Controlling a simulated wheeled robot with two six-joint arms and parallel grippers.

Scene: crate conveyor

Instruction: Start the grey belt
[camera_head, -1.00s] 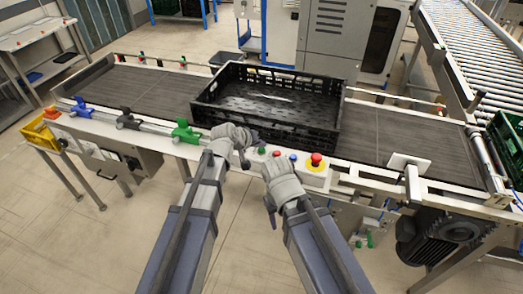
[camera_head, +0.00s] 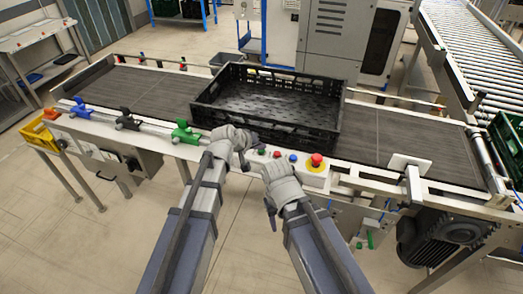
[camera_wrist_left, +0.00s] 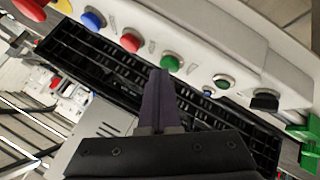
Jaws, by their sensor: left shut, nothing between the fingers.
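The grey belt (camera_head: 390,136) runs across the head view and carries a black crate (camera_head: 270,126). A control panel is on its near rail, with a green button (camera_head: 262,151), a red button (camera_head: 277,154), a blue button (camera_head: 293,157) and a red mushroom button (camera_head: 316,160) on yellow. My left gripper (camera_head: 244,164) is shut and empty at the panel's left end. In the left wrist view its closed fingertips (camera_wrist_left: 161,74) overlap the edge of the green button (camera_wrist_left: 172,62); contact cannot be told. My right gripper (camera_head: 272,218) hangs in front of the panel, its jaws unclear.
Blue (camera_head: 78,106), black (camera_head: 127,118) and green (camera_head: 185,131) clamps sit along the near rail to the left. A yellow bin (camera_head: 38,133) is at the far left. A motor (camera_head: 440,240) hangs under the right end. A roller conveyor (camera_head: 470,40) stands behind right.

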